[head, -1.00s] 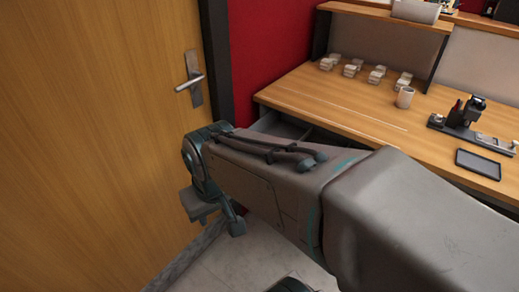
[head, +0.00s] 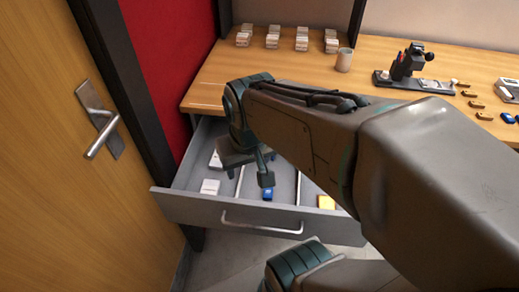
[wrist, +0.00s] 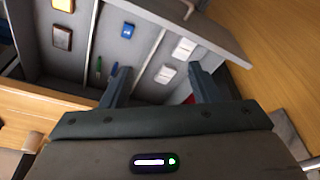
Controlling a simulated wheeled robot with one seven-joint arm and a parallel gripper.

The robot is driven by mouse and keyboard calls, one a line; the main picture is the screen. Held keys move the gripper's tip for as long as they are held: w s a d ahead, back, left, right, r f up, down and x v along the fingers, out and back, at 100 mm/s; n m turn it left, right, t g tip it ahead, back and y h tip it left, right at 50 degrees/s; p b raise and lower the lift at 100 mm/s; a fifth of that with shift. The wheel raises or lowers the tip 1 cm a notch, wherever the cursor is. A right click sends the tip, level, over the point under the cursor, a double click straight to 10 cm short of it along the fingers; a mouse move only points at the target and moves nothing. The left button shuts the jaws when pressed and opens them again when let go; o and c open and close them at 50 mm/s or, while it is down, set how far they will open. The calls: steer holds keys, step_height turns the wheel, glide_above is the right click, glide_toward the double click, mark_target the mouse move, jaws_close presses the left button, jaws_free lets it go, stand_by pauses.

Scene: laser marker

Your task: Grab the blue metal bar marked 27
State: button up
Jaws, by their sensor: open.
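A small blue block (head: 267,193) lies in the middle compartment of the open drawer (head: 205,212). It also shows in the wrist view (wrist: 127,30), beyond my fingers. My gripper (head: 247,168) is above the drawer, pointing down. In the wrist view its two fingers (wrist: 160,82) are apart, with nothing held between them. My arm hides part of the drawer.
White blocks (head: 210,187) lie in the drawer's left compartment and a yellow piece (head: 326,202) in the right one. Thin dividers separate them. A cup (head: 344,60), stacked white blocks (head: 302,40) and a black device (head: 408,62) stand on the desk. A wooden door (head: 50,150) is at left.

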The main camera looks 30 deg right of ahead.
steer(key=w+d+f+m+g+b, duration=0.1)
steer(key=w+d+f+b, duration=0.1)
steer(key=w+f+b, duration=0.15)
steer(key=w+d+f+m+b, duration=0.1)
steer(key=w+d+f+b, duration=0.1)
steer(key=f, duration=0.3)
steer(key=m+g+b, duration=0.2)
steer(key=m+b, duration=0.2)
steer(key=b, duration=0.4)
glide_above(268, 193)
step_height(268, 193, down, 19)
steer(key=shift+s+d+r, duration=0.1)
steer(key=shift+s+r, duration=0.05)
steer(key=shift+r, duration=0.05)
steer(key=shift+w+f+b, duration=0.2)
steer(key=shift+f+b, duration=0.7)
steer(key=shift+f, duration=2.25)
steer(key=c, duration=1.1)
